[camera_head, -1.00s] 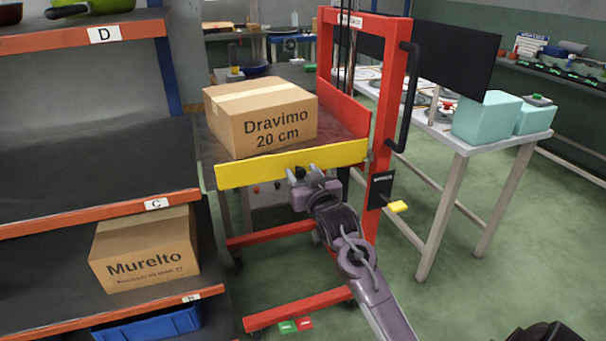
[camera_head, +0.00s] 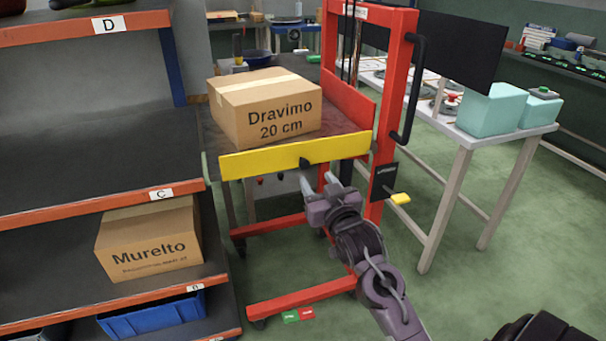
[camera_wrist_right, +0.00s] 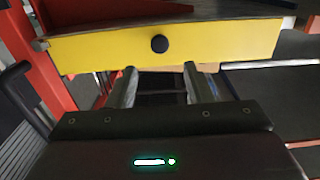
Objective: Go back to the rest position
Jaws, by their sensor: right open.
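My right gripper (camera_head: 320,180) is open and empty in front of the yellow front bar (camera_head: 265,162) of a red lift cart. The bar's black knob (camera_head: 306,164) sits just beyond and above its fingertips, apart from them. In the right wrist view, the two fingers (camera_wrist_right: 160,78) are spread below the knob (camera_wrist_right: 159,44) and the yellow bar (camera_wrist_right: 220,44). My left gripper is not in the head view.
A Dravimo box (camera_head: 265,108) rests on the cart platform. Left is a shelf rack (camera_head: 90,210) with a Murelto box (camera_head: 150,238) and a blue bin (camera_head: 152,316). A table (camera_head: 465,140) with teal blocks stands right. Green floor (camera_head: 530,240) is clear.

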